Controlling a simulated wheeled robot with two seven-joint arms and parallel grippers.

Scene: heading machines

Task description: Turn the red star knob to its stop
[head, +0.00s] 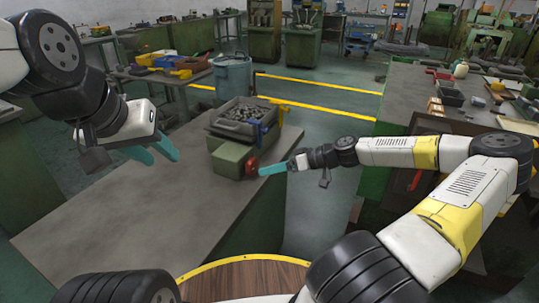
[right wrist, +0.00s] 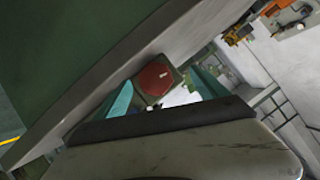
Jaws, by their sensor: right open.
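The red star knob (head: 250,165) sits on the end face of a green box (head: 230,158) at the bench edge. In the right wrist view the red knob (right wrist: 154,79) shows face-on with a small pale mark on its right side. My right gripper (head: 266,170) is at the knob, and its teal fingers (right wrist: 161,80) stand apart on either side of it. I cannot tell whether they touch it. My left gripper (head: 163,152) is open and empty above the bench, left of the green box.
A grey tray of metal parts (head: 243,128) stands behind the green box, with a blue and a yellow item beside it. The grey bench top (head: 140,215) is clear to the front left. A blue-grey bin (head: 232,75) stands behind. Another cluttered bench (head: 405,95) is at right.

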